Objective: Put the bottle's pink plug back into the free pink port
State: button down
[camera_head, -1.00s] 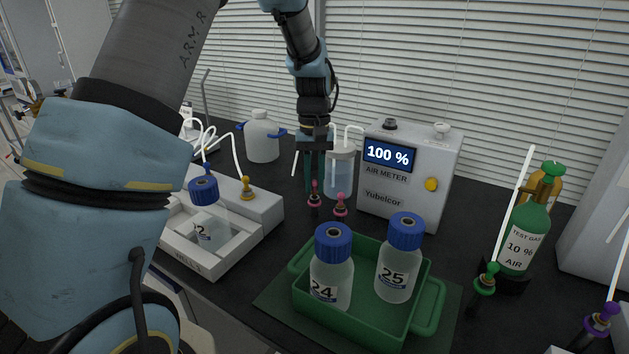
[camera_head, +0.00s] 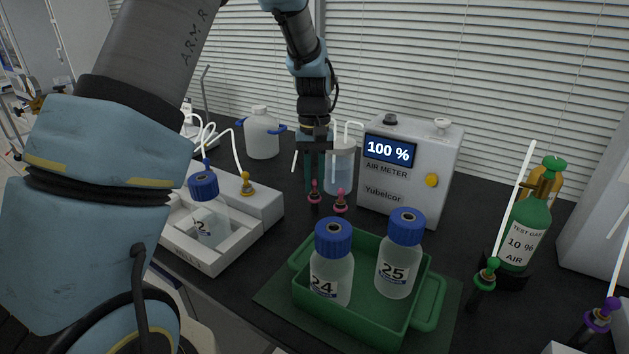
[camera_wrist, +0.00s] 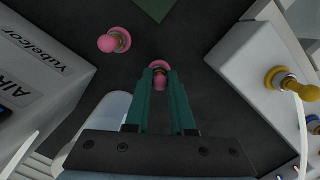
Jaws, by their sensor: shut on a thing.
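My gripper (camera_head: 314,186) points down in front of the grey air meter box, its two green fingers shut on a pink plug (camera_wrist: 158,80). The plug is right at a pink-ringed port (camera_wrist: 160,65); I cannot tell whether it is fully seated. It also shows below the fingertips in the head view (camera_head: 314,193). A second pink plug (camera_head: 340,196) stands upright in its own pink port just to the right. It also shows in the wrist view (camera_wrist: 108,43), apart from the fingers. Bottle 24 (camera_head: 331,275) and bottle 25 (camera_head: 400,262) have small dark openings in their blue caps.
Both bottles stand in a green tray (camera_head: 386,329). The air meter (camera_head: 410,180) reads 100 %. A white well block (camera_head: 190,250) holds a blue-capped bottle (camera_head: 207,215); a yellow plug (camera_head: 246,185) is behind it. A clear jar (camera_head: 340,172) stands close behind my gripper. A green gas cylinder (camera_head: 527,228) is right.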

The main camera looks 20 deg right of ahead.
jog(key=c, duration=0.7)
grip_release()
jog(key=r, duration=0.3)
jog(key=r+b, duration=0.1)
jog(key=r, duration=0.3)
jog(key=w+r+b, duration=0.1)
jog(key=r, duration=0.2)
jog(key=shift+w+d+r, duration=0.1)
jog(key=shift+d+r, duration=0.1)
jog(key=shift+r, duration=0.2)
